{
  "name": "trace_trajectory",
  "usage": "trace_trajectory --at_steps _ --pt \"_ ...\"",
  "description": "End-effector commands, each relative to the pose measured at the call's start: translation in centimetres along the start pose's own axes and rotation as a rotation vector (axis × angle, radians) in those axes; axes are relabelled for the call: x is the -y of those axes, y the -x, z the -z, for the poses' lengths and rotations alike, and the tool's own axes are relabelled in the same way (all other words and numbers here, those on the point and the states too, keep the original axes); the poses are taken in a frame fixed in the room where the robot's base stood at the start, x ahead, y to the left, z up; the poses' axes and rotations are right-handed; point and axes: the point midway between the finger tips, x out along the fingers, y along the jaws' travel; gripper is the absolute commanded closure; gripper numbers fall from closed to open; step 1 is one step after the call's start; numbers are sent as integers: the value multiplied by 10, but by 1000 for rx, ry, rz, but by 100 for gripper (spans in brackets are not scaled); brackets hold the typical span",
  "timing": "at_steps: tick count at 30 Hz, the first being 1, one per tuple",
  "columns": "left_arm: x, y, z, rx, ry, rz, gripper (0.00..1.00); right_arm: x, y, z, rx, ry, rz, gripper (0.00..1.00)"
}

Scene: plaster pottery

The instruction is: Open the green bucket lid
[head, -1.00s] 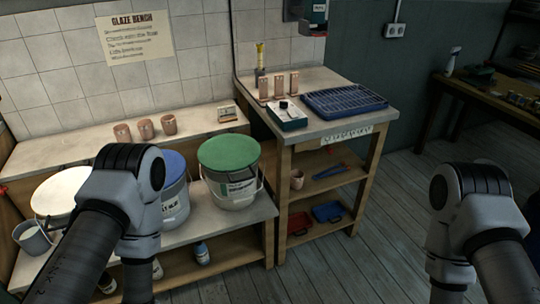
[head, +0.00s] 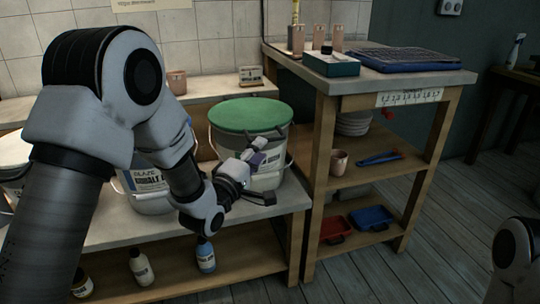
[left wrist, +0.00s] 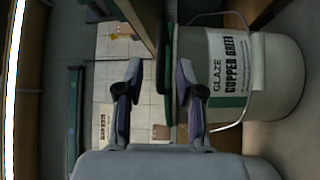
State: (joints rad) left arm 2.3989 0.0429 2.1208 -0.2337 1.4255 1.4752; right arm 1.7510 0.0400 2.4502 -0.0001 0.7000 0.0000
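The green lid (head: 250,115) sits flat on the white glaze bucket (head: 230,143), which stands on the low bench. My left gripper (head: 268,168) is at the bucket's front right side, partly covering its label. In the left wrist view, its two fingers (left wrist: 157,82) are apart. The lid's green edge (left wrist: 168,75) shows in the gap between them, nearer the right-hand finger. The bucket (left wrist: 270,80) with its "Copper Green" label and wire handle lies beyond that finger. I cannot tell whether a finger touches it. My right gripper is out of view.
A second glaze bucket (head: 150,200) stands left of the green one, partly behind my left arm. The wooden shelf unit (head: 318,180) rises close on the right. Small bottles (head: 206,256) stand on the shelf below. Floor is free at the right.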

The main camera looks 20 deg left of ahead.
Motion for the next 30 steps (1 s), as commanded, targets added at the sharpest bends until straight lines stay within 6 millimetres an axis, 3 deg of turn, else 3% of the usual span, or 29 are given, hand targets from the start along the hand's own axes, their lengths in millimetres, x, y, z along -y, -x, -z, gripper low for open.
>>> trace_trajectory --at_steps 9,18,21,30 --pt "2 -56 0 0 -2 3 63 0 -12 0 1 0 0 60" --pt "1 -62 0 0 -2 6 63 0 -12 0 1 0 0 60" --pt "1 -62 0 0 -2 6 98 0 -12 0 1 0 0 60" --pt "0 -62 0 0 0 9 100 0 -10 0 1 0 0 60"
